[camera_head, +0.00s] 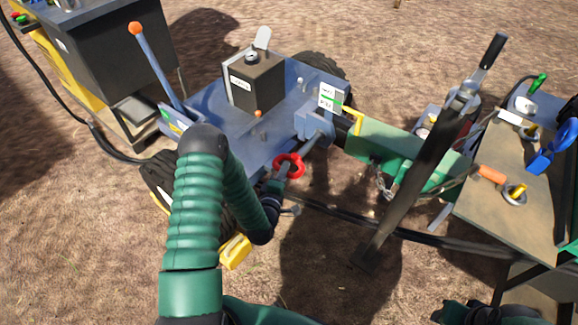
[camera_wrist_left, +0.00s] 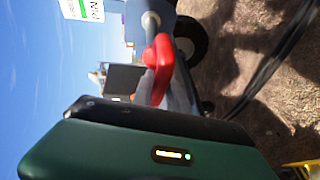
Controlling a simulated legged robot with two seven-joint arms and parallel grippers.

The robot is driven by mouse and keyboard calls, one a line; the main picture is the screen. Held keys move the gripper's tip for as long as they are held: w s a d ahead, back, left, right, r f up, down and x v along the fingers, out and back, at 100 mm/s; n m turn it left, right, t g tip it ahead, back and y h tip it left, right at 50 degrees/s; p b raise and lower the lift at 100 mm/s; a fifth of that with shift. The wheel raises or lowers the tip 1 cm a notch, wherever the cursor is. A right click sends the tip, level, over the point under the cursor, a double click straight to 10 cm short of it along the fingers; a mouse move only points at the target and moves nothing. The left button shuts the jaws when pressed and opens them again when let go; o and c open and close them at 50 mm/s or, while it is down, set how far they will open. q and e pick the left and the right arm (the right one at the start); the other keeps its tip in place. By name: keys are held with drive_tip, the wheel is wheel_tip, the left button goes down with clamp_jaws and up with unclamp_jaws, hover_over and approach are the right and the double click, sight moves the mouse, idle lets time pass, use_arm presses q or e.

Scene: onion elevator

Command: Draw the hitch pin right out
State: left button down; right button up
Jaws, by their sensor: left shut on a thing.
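The hitch pin's red ring handle (camera_head: 289,166) is beside the blue trailer's front coupling (camera_head: 315,128). My left gripper (camera_head: 277,184) is shut on the red handle. In the left wrist view the red handle (camera_wrist_left: 159,66) sits beyond the gripper body, and a grey shaft (camera_wrist_left: 151,24) runs from it toward the blue coupling. How much of the pin is still inside the coupling is hidden. A dark green part of my right arm (camera_head: 485,313) shows at the bottom edge; its jaws cannot be made out.
A green drawbar (camera_head: 400,158) with a chain meets the coupling. A dark jack post (camera_head: 410,190) stands right of it. A bench (camera_head: 515,205) with an orange-handled tool is at the right. A black cable crosses the dirt. A yellow block (camera_head: 235,252) lies below my left arm.

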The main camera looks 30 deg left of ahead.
use_arm(q)
drive_tip(key=shift+s+a+f, duration=0.15)
drive_tip(key=shift+s+f, duration=0.15)
drive_tip(key=c, duration=1.6)
unclamp_jaws()
drive_tip(key=shift+c, duration=0.2)
drive_tip(key=o, duration=0.3)
drive_tip(key=shift+r, duration=0.1)
drive_tip(key=shift+o, duration=0.2)
drive_tip(key=p+v, duration=0.4)
drive_tip(key=v, duration=1.2)
drive_tip(key=shift+s, duration=0.3)
drive_tip(key=shift+r, duration=0.1)
